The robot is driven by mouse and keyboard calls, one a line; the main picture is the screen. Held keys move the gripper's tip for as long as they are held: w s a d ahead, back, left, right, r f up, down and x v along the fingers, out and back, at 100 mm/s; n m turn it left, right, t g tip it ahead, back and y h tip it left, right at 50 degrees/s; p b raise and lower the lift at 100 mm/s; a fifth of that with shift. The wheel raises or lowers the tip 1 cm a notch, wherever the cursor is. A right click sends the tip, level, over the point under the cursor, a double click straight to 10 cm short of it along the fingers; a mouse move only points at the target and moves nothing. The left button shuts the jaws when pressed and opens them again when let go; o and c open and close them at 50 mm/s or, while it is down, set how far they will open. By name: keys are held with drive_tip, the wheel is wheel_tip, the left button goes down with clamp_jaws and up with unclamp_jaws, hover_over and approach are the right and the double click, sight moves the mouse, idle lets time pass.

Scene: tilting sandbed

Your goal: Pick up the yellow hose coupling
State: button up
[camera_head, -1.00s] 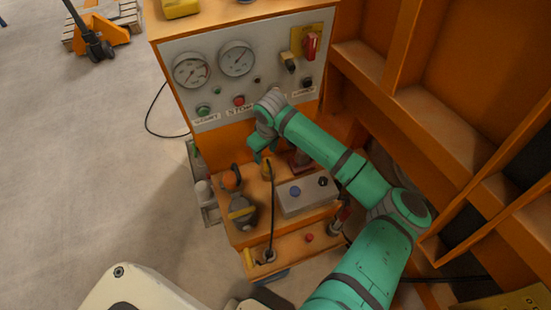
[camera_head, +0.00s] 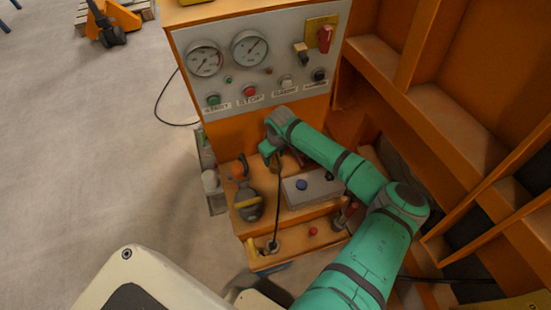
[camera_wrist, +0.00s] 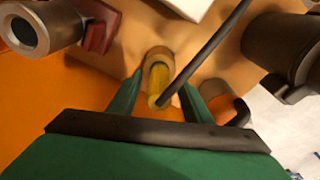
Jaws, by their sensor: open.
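The yellow hose coupling (camera_wrist: 158,82) is a short upright-looking cylinder in the middle of the wrist view. It stands on the orange shelf with a pale round collar at its far end. My gripper (camera_wrist: 162,92) is open, with one green finger on each side of the coupling. I cannot tell whether either finger touches it. A dark cable (camera_wrist: 210,48) crosses close to the coupling's right side. In the head view my gripper (camera_head: 269,152) is low over the shelf, and it largely hides the coupling there.
A grey control box (camera_head: 312,188) sits right of the gripper. A dark fitting with a yellow handle (camera_head: 248,204) and an orange round part (camera_head: 238,169) are to the left. The gauge panel (camera_head: 270,68) rises behind. Orange frame walls (camera_head: 440,110) close off the right.

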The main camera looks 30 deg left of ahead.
drive_tip(key=shift+f, duration=0.1)
drive_tip(key=shift+c, duration=0.3)
drive_tip(key=shift+w, duration=0.1)
clamp_jaws()
